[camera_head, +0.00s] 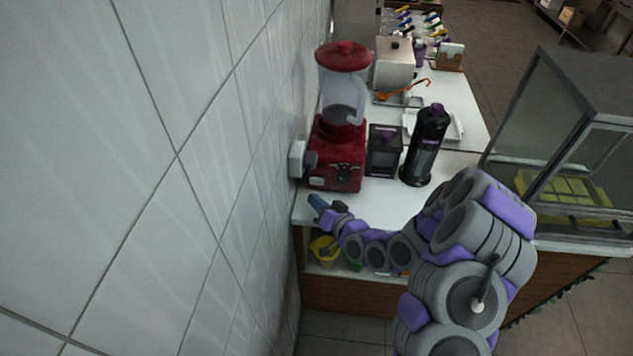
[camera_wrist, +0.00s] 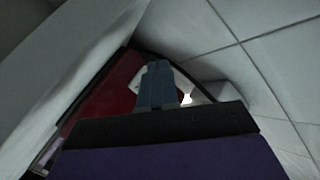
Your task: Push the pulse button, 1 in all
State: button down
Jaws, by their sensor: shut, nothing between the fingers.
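A red blender (camera_head: 336,158) with a clear jug (camera_head: 343,97) and red lid stands on the white counter against the tiled wall. A dark round control (camera_head: 343,172) shows on its front face; I cannot tell which part is the pulse button. My gripper (camera_head: 316,201) is shut and empty, low in front of the blender's left front corner, near the wall. In the wrist view the blue fingers (camera_wrist: 158,70) are together and point along the blender's red side (camera_wrist: 112,98). I cannot tell whether they touch anything.
A white box (camera_head: 297,159) is on the wall left of the blender. A dark container (camera_head: 384,150) and a black bottle (camera_head: 425,146) stand to its right. A glass display case (camera_head: 560,140) is at the right. A yellow bucket (camera_head: 323,250) sits on the shelf below.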

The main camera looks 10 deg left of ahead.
jog(key=shift+s, duration=1.05)
jog(key=shift+d+r+n+g+h, duration=0.2)
jog(key=shift+n+g+h, duration=0.2)
jog(key=shift+n+g, duration=0.3)
jog(key=s+d+r+g+h, duration=0.35)
jog(key=s+d+h, duration=0.2)
jog(key=d, duration=0.25)
jog(key=s+d+r+g+h, duration=0.3)
jog(key=s+d+r+h, duration=0.15)
jog(key=s+d, duration=0.35)
jog(key=s+d+r+m+g, duration=0.1)
jog(key=s+r+g, duration=0.1)
jog(key=s, duration=0.6)
jog(key=s+d+r+g, duration=0.1)
jog(key=s+r+g, duration=0.1)
jog(key=s+r, duration=0.3)
jog(key=s+d+r+m+g, duration=0.1)
jog(key=s+r, duration=0.3)
jog(key=s, duration=0.7)
jog(key=shift+s+d+m+g, duration=0.2)
jog(key=shift+d+m+g, duration=0.1)
jog(key=shift+d+g, duration=0.15)
